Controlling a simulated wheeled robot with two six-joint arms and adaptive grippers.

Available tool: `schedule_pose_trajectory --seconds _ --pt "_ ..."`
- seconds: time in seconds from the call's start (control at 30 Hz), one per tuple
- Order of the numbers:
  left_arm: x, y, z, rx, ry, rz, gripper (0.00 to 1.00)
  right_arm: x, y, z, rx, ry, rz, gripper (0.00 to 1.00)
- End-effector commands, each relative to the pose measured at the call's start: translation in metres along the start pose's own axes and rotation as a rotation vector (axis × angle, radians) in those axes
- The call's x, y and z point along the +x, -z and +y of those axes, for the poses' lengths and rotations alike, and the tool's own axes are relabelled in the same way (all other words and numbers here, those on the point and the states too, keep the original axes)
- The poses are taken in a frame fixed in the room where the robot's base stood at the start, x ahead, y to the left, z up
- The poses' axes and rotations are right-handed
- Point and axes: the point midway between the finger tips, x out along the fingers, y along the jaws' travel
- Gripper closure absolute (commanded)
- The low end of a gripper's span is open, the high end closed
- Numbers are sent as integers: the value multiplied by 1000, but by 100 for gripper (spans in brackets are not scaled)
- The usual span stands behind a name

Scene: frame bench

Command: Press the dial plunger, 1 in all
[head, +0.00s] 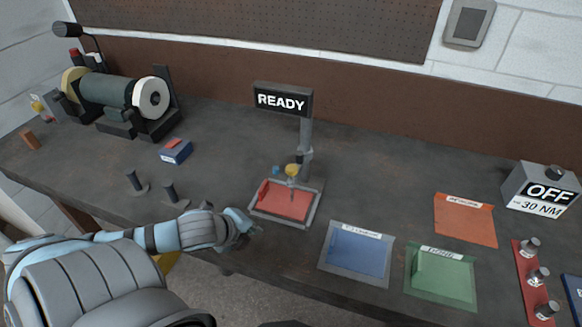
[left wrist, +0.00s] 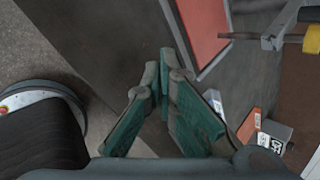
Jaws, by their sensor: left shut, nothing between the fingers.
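The dial stand carries a READY display (head: 283,100) on a grey post. A yellow-topped part (head: 292,170), apparently the plunger, sits low in front of the post, above a red pad in a grey-rimmed tray (head: 285,203). My left gripper (head: 250,226) is shut and empty, just off the tray's front left corner, apart from the yellow part. In the left wrist view, the shut fingers (left wrist: 165,75) are below the red pad (left wrist: 205,30), and a yellow part (left wrist: 312,40) shows at the upper right. My right gripper is not in view.
A blue mat (head: 357,252), a green mat (head: 441,276) and an orange mat (head: 465,220) lie to the right. An OFF 30 NM box (head: 541,190) stands at the far right.

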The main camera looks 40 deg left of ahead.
Motion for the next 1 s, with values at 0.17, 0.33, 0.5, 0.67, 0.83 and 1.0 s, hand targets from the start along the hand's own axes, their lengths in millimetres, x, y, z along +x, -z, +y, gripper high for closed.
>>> schedule_pose_trajectory --seconds 0.17,0.33,0.5,0.67,0.83,1.0 --pt "-15 -58 -106 1011 128 -22 100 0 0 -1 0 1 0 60" --pt "-73 -113 -216 1567 147 -176 100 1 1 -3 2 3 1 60" --pt "-64 -49 -248 2174 254 -109 100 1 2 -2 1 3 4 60" --pt "-68 -46 -254 2244 263 -115 100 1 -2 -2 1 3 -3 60" --pt "-68 -47 -254 2241 263 -116 100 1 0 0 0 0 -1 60" --pt "-64 -46 -252 2241 263 -117 100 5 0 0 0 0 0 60"
